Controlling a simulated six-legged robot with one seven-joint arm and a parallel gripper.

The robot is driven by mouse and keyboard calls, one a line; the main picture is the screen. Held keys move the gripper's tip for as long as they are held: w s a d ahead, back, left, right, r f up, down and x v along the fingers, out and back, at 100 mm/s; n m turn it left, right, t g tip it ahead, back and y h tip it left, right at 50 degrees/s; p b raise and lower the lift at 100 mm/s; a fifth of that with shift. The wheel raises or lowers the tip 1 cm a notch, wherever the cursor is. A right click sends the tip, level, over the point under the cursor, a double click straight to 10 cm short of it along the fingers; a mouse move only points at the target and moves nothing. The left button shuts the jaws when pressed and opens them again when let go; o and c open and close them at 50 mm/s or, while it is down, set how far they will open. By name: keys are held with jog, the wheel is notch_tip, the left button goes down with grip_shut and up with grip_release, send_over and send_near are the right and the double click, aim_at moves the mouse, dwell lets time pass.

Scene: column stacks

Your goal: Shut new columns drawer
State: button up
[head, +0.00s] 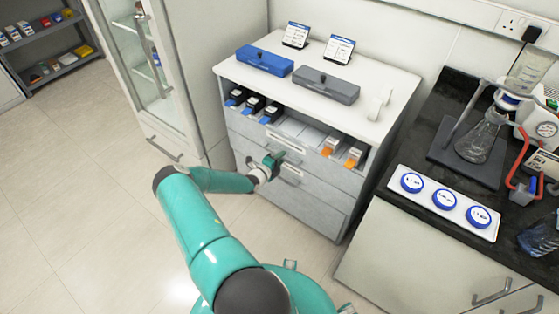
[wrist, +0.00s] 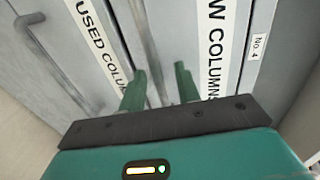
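The new columns drawer (head: 318,170) is the upper drawer of the white cabinet; its front looks roughly in line with the drawer below, and I cannot tell if it stands slightly out. Its label, partly cut off as "W COLUMNS", shows in the wrist view (wrist: 215,50). My gripper (head: 277,157) is at this drawer's front. In the wrist view my gripper (wrist: 161,85) has its two green fingers apart, on either side of a grey bar handle (wrist: 148,50). Contact is unclear. The used columns drawer (wrist: 90,45) is alongside, with its own handle (wrist: 30,22).
Black-and-blue boxes (head: 255,104) and orange-tipped boxes (head: 333,144) sit in the bay above the drawer front. Blue (head: 264,61) and grey (head: 326,84) cases lie on top. A dark bench (head: 465,90) stands right, a glass-door cabinet (head: 140,60) left. Floor left is clear.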

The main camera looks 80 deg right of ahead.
jog(key=v, duration=1.3)
jog(key=shift+w+a, duration=0.25)
jog(key=shift+a, duration=0.1)
jog(key=shift+w+r, duration=0.1)
